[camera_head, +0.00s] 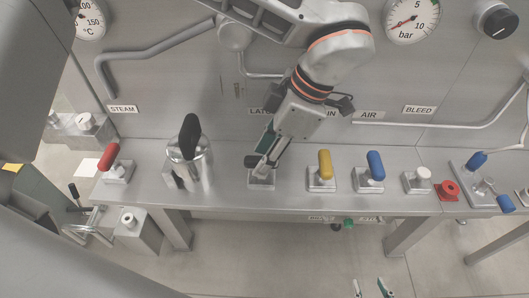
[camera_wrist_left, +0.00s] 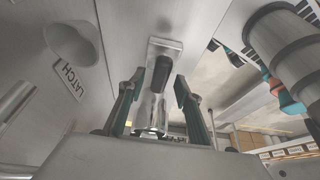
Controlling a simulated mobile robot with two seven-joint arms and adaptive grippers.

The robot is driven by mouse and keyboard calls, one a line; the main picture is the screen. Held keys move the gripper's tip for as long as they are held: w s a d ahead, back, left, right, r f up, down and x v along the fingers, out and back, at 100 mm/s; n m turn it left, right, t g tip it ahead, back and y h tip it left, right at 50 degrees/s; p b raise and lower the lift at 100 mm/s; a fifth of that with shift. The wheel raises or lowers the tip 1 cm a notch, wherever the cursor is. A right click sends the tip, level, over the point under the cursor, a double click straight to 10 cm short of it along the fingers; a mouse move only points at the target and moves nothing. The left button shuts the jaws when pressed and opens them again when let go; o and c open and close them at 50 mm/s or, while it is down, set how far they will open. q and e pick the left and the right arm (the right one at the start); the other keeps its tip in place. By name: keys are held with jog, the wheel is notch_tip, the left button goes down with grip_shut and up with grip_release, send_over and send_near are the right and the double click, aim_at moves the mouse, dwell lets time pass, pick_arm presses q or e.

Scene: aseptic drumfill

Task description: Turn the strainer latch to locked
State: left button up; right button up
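The strainer latch (camera_head: 262,182) sits on the steel bench below the partly hidden LATCH label. It has a grey base and a dark handle end, partly covered by my left gripper in the head view. My left gripper (camera_head: 266,150) reaches down over it. In the left wrist view the latch lever (camera_wrist_left: 160,75) lies between the two green-padded fingers of my left gripper (camera_wrist_left: 158,95). The fingers are apart, with visible gaps on both sides of the lever. My right gripper (camera_head: 371,288) shows only its two separated fingertips at the bottom edge, empty and away from the bench.
Left of the latch stand a steel fitting with a tall black handle (camera_head: 189,138) and a red lever (camera_head: 110,157). Pipes run along the wall behind.

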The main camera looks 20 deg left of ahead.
pick_arm(q)
jog(key=shift+c, duration=0.4)
grip_shut()
